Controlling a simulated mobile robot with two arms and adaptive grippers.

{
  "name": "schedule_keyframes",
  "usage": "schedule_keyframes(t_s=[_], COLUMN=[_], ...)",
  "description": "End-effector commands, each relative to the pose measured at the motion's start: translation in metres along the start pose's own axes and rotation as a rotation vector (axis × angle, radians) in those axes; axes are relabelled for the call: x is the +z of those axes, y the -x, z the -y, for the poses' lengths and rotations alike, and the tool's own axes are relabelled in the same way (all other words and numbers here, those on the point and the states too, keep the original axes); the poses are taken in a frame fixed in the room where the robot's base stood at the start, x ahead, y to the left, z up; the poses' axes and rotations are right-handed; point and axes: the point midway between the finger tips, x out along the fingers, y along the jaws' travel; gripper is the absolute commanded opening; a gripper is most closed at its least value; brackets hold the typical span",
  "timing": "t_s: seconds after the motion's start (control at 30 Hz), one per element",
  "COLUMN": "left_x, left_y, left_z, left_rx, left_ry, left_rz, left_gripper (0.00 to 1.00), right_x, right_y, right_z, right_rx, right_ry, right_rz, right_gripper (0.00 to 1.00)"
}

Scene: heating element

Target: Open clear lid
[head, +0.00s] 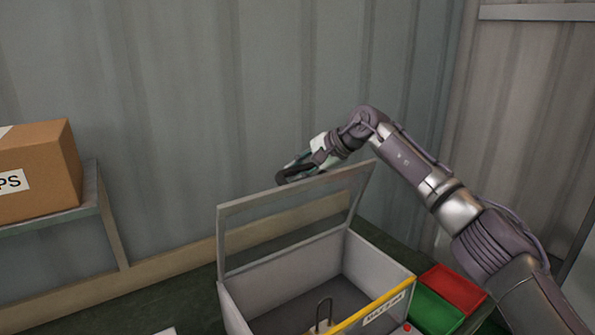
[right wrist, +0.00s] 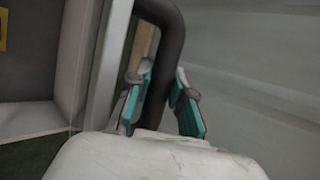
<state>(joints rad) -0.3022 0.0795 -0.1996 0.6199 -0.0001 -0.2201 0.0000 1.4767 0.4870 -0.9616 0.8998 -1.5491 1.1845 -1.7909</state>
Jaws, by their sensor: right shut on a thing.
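The clear lid (head: 250,198) is a pale frame with a see-through pane. It stands raised and tilted at the back of the grey box (head: 378,262), so the box is open at the top. The lid's frame (right wrist: 108,70) runs beside the handle there. My left gripper is not in view.
A metal loop, likely the heating element (head: 325,312), stands inside the box. Red (head: 455,287) and green (head: 434,312) bins sit to its right. A cardboard box (head: 45,165) rests on a shelf (head: 60,215) at left. A corrugated wall (head: 200,100) rises behind.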

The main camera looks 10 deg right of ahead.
Motion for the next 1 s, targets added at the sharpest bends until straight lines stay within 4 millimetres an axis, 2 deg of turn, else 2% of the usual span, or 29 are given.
schedule_keyframes(t_s=[0.1, 0.13, 0.3, 0.57, 0.67, 0.77, 1.0], left_x=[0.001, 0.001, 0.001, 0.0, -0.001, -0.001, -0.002], left_y=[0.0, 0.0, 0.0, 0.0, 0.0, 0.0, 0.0], left_z=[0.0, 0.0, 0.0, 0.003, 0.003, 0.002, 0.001], left_rx=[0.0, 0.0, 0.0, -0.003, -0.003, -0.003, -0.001], left_ry=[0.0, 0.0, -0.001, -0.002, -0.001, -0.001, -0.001], left_rz=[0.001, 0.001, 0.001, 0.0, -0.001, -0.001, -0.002], left_gripper=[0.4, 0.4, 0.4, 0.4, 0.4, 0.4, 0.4], right_x=[0.001, 0.001, 0.001, 0.0, -0.001, -0.001, -0.001], right_y=[0.0, 0.0, 0.0, 0.001, 0.007, 0.021, 0.072], right_z=[0.001, 0.001, 0.001, 0.0, 0.0, 0.001, 0.001], right_rx=[-0.001, -0.001, -0.001, 0.0, -0.001, -0.002, -0.003], right_ry=[0.001, 0.001, 0.001, 0.001, 0.0, 0.002, 0.002], right_rz=[0.001, 0.001, 0.001, 0.001, -0.001, -0.001, -0.002], right_gripper=[0.0, 0.23, 0.47, 0.47, 0.47, 0.47, 0.47])
